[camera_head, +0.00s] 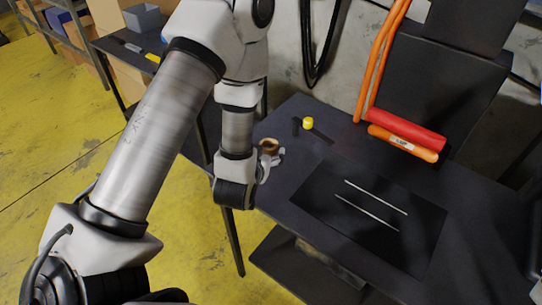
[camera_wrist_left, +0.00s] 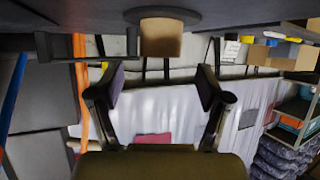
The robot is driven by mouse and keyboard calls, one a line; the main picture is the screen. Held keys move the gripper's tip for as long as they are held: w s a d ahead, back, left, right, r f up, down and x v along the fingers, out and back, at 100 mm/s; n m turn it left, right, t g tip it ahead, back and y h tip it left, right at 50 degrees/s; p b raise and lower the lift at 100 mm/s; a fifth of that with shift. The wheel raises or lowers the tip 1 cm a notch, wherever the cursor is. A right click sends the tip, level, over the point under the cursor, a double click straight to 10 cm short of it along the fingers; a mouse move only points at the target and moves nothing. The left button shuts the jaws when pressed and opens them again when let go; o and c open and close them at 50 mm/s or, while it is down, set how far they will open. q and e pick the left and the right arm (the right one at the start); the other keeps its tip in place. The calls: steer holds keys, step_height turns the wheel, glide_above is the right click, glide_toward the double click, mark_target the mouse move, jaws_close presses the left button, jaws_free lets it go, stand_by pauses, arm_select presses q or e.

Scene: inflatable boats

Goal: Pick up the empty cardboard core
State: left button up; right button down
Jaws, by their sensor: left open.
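The cardboard core (camera_head: 269,145) is a short brown cylinder at the left edge of the dark table, partly hidden by my left gripper in the head view. In the left wrist view, which looks upside down, the brown core (camera_wrist_left: 161,40) shows at the top centre against a dark round shape on the dark surface. My left gripper (camera_head: 268,164) is right by the core in the head view. In the left wrist view its two fingers (camera_wrist_left: 160,88) are spread wide with nothing between them. The core lies beyond the gap, centred sideways. My right gripper is not in view.
The table (camera_head: 285,185) also holds a dark tool with a yellow end (camera_head: 308,123), a black sheet with two white lines (camera_head: 335,215), and red (camera_head: 415,130) and orange (camera_head: 395,142) rolls at the back. A shelf with a grey bin (camera_head: 145,18) stands at upper left.

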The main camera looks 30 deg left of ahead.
mark_target(270, 141)
arm_select(q)
steer(key=p+x, duration=0.1)
steer(key=x, duration=0.2)
steer(key=shift+w+r, duration=0.1)
steer(key=shift+w+a, duration=0.15)
steer(key=c, duration=0.9)
steer(key=shift+o, duration=0.2)
